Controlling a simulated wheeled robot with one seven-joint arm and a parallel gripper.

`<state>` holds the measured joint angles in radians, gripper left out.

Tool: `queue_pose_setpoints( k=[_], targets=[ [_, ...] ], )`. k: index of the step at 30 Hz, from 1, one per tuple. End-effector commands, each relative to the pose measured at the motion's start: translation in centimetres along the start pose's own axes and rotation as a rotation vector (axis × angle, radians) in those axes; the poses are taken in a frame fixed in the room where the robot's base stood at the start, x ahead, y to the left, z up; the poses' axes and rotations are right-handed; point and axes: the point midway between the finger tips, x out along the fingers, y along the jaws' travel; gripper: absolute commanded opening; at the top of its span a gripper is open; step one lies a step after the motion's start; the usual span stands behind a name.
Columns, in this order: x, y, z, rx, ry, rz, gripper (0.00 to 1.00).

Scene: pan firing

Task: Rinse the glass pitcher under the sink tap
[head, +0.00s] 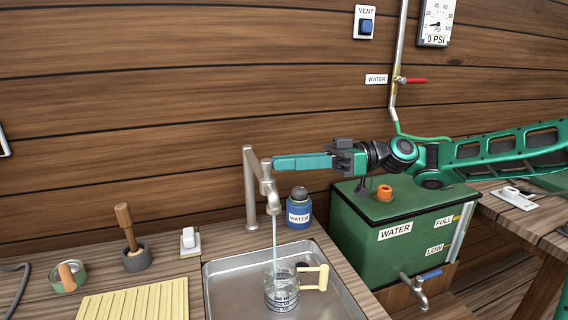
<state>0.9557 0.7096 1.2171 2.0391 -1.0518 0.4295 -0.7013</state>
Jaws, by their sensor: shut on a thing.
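The glass pitcher (281,298) stands upright in the metal sink (221,275), its pale yellow handle pointing right. The grey metal tap (250,195) rises behind the sink. A stream of water runs from its spout down into the pitcher. My gripper (277,163) reaches in from the right with its long teal fingers level. The fingertips are at the top of the tap, shut on its upper part. The fingers hide exactly which piece they hold.
A blue water bottle (299,210) stands just right of the tap, below my gripper. A green water tank (365,222) with its own spigot (414,288) is to the right. A ribbed yellow board (135,302), a mortar with pestle (136,258) and a small tin (68,277) are left.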

Motion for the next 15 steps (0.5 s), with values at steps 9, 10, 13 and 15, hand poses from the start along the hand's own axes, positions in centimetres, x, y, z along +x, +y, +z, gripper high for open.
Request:
queue_pose_setpoints(
  k=[9,10,13,15],
  targets=[
    [0.12,-0.70,0.19,-0.001,0.026,0.144,0.00],
    [0.11,-0.70,0.18,-0.002,0.028,0.154,0.00],
    [0.10,-0.74,0.20,-0.001,0.033,0.171,0.00],
    [0.12,-0.75,0.20,-0.001,0.034,0.176,0.00]
  ],
)
